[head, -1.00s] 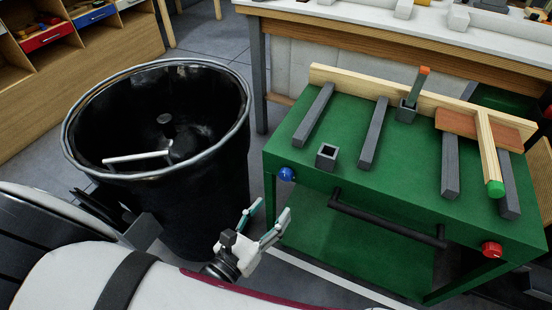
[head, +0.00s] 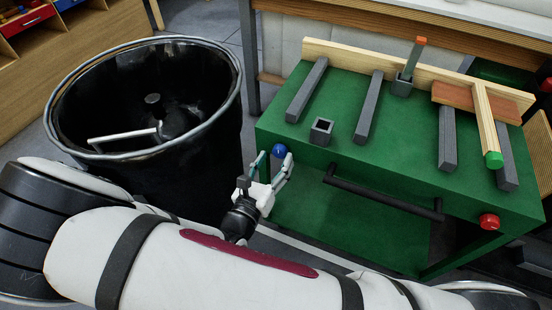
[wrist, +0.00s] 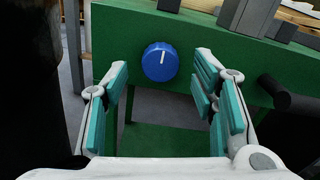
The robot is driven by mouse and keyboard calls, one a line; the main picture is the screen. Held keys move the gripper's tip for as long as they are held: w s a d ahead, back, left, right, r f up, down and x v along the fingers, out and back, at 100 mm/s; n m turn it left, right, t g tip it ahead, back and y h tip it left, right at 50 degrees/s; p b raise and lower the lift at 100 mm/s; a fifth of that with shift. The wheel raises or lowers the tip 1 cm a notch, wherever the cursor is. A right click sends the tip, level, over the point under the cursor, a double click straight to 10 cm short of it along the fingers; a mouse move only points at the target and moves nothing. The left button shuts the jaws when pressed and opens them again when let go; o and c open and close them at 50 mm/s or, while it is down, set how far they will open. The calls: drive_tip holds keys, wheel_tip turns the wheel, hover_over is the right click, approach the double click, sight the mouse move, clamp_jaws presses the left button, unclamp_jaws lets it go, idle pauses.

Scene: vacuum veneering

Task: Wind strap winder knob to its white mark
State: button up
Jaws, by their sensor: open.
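A round blue knob (head: 279,151) sits on the front face of the green bench (head: 335,110), near its left corner. In the wrist view the blue knob (wrist: 160,62) is centred between the fingertips, with a short white line on its face near the top, close to upright. A red knob (head: 489,222) sits at the right end of the same face. My gripper (head: 275,165) is open and empty, its teal-padded fingers pointing at the blue knob. The fingers appear apart from the knob. I cannot tell the exact gap, and no separate white mark is clear beside it.
A dark handle bar (head: 385,195) juts from the bench front, right of my gripper. A large black drum (head: 200,130) stands close on the left. Grey bars, a square socket (head: 321,130) and wood strips lie on the bench top.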

drive_tip(key=shift+x, duration=0.85)
drive_tip(key=shift+c, duration=0.4)
drive_tip(key=c, duration=1.1)
